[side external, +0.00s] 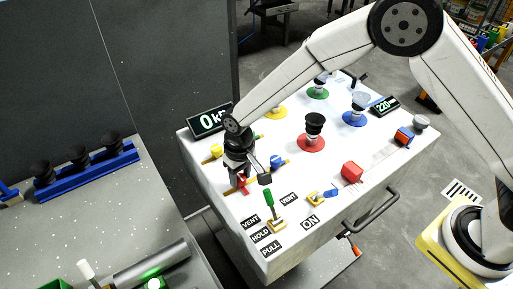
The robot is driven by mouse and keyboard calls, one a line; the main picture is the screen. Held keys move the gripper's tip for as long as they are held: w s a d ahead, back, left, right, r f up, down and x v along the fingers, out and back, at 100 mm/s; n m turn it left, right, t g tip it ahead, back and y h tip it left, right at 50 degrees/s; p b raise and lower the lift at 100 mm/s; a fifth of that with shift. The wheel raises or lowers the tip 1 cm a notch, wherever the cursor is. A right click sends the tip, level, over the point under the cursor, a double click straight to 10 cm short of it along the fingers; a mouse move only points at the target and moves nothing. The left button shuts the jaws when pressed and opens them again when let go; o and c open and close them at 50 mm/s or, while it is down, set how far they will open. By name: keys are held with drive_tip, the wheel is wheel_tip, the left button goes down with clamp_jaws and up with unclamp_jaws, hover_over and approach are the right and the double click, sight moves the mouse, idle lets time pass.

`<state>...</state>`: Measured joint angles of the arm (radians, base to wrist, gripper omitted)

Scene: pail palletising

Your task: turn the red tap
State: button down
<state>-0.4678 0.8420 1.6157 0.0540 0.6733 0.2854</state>
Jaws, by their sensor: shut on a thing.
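The red tap (242,184) sits on a brass pipe near the left edge of the white console top (330,205). It is mostly hidden by my gripper (247,179), so its handle's angle is hard to tell. My gripper points down over the red tap and is shut on it. A blue tap (277,160) is close by on the right, and a yellow tap (216,151) is behind on the left.
A green-handled lever (269,205) stands in front of my gripper. A display (210,121) is behind it. A black-and-red knob (313,131), a red block (352,172) and a blue-and-yellow switch (322,196) are to the right. A blue rack (88,166) is on the left bench.

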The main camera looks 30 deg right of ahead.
sight(242, 176)
drive_tip(key=shift+c, duration=1.2)
unclamp_jaws()
drive_tip(key=shift+d+r, duration=0.15)
drive_tip(key=shift+r, duration=3.75)
drive_tip(key=s+d+r+t, duration=0.1)
drive_tip(key=s+d, duration=0.7)
drive_tip(key=d, duration=0.3)
drive_tip(key=s+d+r+m+t, duration=0.1)
drive_tip(key=s+d+r, duration=0.1)
drive_tip(key=s+d, duration=0.6)
drive_tip(key=d, duration=0.3)
drive_tip(key=shift+d+m+t, duration=0.3)
